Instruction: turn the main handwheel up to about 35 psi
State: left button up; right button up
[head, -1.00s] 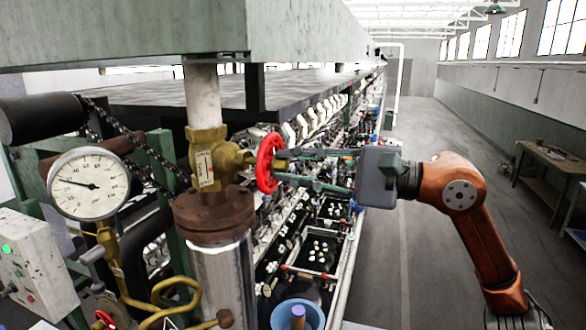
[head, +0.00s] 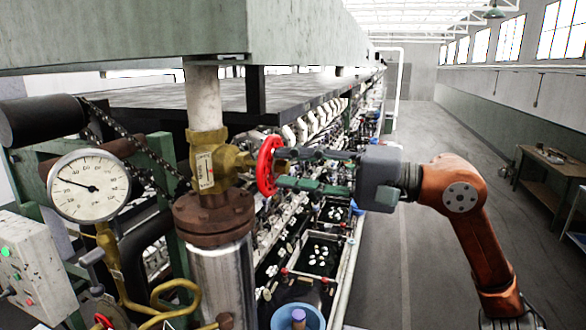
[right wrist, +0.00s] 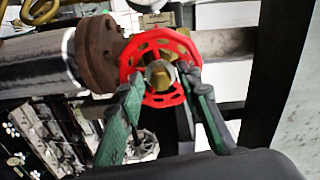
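The main handwheel (head: 268,164) is red and stands on a brass valve (head: 212,165) on the upright pipe. My right gripper (head: 281,168) reaches it from the right, with its green fingers on the wheel. In the right wrist view the two fingers (right wrist: 162,75) lie at opposite sides of the red wheel (right wrist: 165,98), their tips against its rim. The round pressure gauge (head: 90,203) is at the left. Its black needle points left and slightly up, in the low part of the scale, near the 20 mark. My left gripper is out of view.
A rusty flange (head: 213,217) and a steel pipe (head: 222,280) stand below the valve. A control box (head: 35,262) is at the lower left, and a blue tub (head: 310,315) at the bottom. Reeling basins run back beside the clear aisle (head: 425,250). A table (head: 550,165) stands at the right.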

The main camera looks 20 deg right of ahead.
jog(key=b+v, duration=0.2)
jog(key=v, duration=0.5)
dwell(0.6)
